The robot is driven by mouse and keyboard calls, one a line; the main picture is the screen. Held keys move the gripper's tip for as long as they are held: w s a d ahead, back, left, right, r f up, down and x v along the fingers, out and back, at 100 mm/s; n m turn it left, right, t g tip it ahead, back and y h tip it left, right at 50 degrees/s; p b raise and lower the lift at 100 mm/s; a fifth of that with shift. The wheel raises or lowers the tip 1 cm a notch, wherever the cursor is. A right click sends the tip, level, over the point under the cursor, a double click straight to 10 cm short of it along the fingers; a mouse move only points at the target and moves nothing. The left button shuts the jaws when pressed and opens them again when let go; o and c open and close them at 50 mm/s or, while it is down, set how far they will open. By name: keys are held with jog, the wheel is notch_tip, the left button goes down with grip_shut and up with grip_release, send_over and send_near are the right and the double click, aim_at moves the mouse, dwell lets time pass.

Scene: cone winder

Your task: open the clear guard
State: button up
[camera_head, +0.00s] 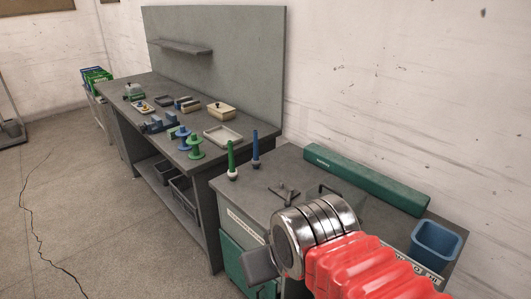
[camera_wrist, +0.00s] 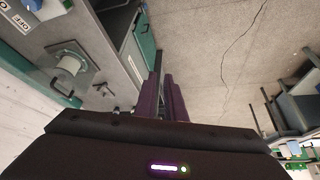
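I cannot make out the clear guard's panel for certain. In the head view, a thin dark bar (camera_head: 327,187), possibly its handle, stands on the winder top behind my wrist. The wrist view shows a pale cone (camera_wrist: 70,63) on a grey mount at upper left; I cannot tell whether a clear panel covers it. My gripper (camera_wrist: 164,78) shows as dark fingers close together in the wrist view, apart from the cone. No object shows between them, but their opening is unclear. In the head view my wrist hides much of the winder's front.
The winder cabinet (camera_head: 238,192) bears a green spindle (camera_head: 231,155), a blue spindle (camera_head: 255,146) and a long green housing (camera_head: 365,178). A blue bin (camera_head: 435,244) is at right. A workbench (camera_head: 190,135) with parts stands left. The floor (camera_head: 90,200) is open.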

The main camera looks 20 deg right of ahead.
jog(key=shift+f+m, duration=0.25)
jog(key=shift+m, duration=0.05)
grip_shut()
notch_tip(320, 180, down, 8)
jog(key=a+m+g+y, duration=0.2)
jog(key=m+g+y, duration=0.35)
jog(key=m, duration=0.85)
jog(key=w+d+m+t+y, duration=0.3)
jog(key=w+m+t+y, duration=0.25)
jog(key=m, duration=0.45)
jog(key=w+d+f+m+t+h, duration=0.1)
jog(key=d+m+t+h, duration=0.3)
jog(key=d+m, duration=0.9)
jog(key=w+d+f+m+t+h, duration=0.2)
jog(key=d+m+t+h, duration=0.3)
jog(key=d+m, duration=0.8)
jog(key=w+d+t, duration=0.1)
jog(key=t, duration=0.2)
jog(key=shift+d+f+t, duration=0.2)
jog(key=shift+d+t, duration=0.2)
jog(key=shift+w, duration=0.15)
